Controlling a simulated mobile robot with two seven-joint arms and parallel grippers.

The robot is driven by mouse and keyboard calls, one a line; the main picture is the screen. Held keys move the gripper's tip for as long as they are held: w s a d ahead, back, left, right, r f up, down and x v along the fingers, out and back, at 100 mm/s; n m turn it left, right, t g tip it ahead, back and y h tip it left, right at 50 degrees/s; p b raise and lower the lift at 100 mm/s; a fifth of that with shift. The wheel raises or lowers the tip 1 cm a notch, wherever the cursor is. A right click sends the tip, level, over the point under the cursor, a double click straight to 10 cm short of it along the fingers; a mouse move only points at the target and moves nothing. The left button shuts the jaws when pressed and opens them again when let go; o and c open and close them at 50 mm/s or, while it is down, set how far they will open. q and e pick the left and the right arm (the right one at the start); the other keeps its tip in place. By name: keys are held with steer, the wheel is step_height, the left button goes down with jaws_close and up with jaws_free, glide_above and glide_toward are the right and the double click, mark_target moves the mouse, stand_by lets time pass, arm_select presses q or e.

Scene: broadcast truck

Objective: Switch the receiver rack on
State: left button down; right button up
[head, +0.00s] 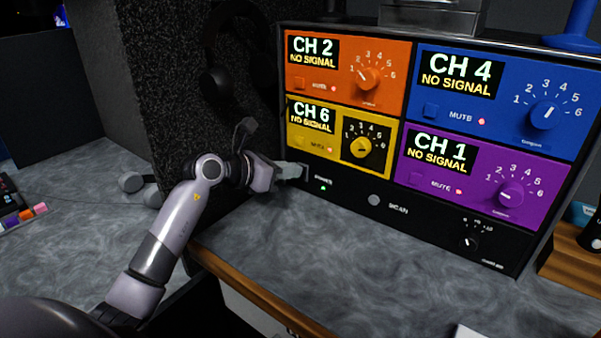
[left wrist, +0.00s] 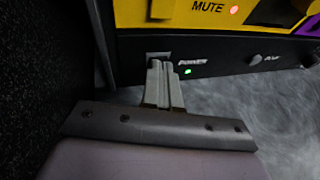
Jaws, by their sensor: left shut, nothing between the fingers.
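The receiver rack (head: 340,192) stands on the grey counter with orange, blue, yellow and purple modules. Their displays are lit and read CH 2, CH 4, CH 6 and CH 1, each with NO SIGNAL. On the black bottom strip, the green light (head: 323,188) by the POWER label is lit; it also shows in the left wrist view (left wrist: 188,72). My left gripper (head: 303,172) is shut and empty, its fingertips at the power switch (left wrist: 158,55), left of the label. The fingertips partly cover the switch, and I cannot tell whether they touch it. My right gripper is not in view.
A SCAN button (head: 374,200) and a small knob (head: 468,244) sit on the same strip. A dark speckled panel (head: 180,80) with hanging headphones (head: 215,82) stands close left of the rack. The counter (head: 370,265) in front is mostly clear.

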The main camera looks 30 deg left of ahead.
arm_select(q)
steer(key=shift+p+v, duration=0.45)
steer(key=shift+v, duration=0.85)
steer(key=shift+p+v, duration=0.35)
steer(key=shift+v, duration=1.9)
steer(key=shift+r, duration=0.1)
